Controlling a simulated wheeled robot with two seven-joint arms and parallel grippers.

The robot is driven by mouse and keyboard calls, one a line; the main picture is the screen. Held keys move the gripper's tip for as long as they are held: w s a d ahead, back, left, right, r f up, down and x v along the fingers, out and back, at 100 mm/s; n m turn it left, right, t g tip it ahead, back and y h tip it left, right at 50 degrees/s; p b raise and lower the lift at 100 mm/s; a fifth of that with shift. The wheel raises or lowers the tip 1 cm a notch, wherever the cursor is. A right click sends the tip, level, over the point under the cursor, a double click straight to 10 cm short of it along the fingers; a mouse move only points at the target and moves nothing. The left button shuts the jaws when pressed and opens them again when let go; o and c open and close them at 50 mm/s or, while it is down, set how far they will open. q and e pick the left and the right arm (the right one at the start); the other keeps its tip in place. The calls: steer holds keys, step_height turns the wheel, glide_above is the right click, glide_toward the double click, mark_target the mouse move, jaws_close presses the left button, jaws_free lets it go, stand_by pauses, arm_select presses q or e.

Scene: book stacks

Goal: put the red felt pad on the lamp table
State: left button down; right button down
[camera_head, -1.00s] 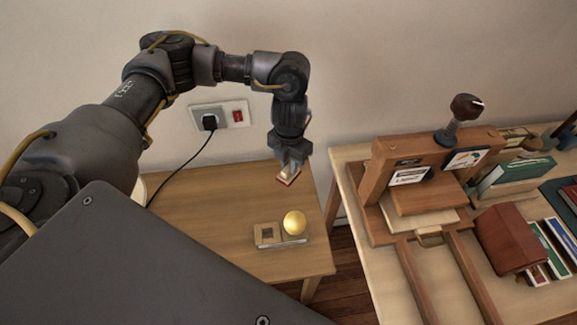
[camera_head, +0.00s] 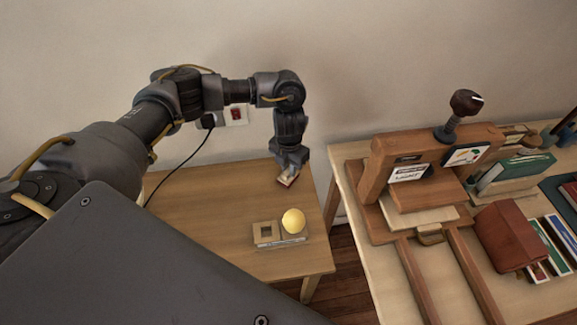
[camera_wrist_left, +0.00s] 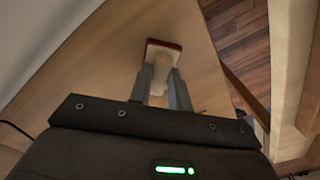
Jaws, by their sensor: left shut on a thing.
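My left gripper (camera_head: 287,173) is shut on the wooden grip of the red felt pad and points down over the back right part of the lamp table (camera_head: 205,215). The pad (camera_head: 288,181) is small in the head view. In the left wrist view the pad (camera_wrist_left: 177,45) shows a red edge around a pale top, and the fingers (camera_wrist_left: 161,80) close on its wooden grip. I cannot tell whether the pad touches the tabletop. My right gripper is not in view.
A small base with a round yellow lamp (camera_head: 293,221) stands near the table's front right. A cable runs to the wall socket (camera_head: 235,115). A workbench with a wooden press (camera_head: 430,185) and several books is on the right, across a gap. The table's left and middle are clear.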

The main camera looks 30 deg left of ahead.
arm_select(q)
steer(key=shift+f, duration=0.2)
steer(key=c, duration=1.3)
jaws_free()
step_height(320, 180, up, 12)
steer(key=shift+r+p, duration=0.25)
steer(key=shift+p, duration=0.05)
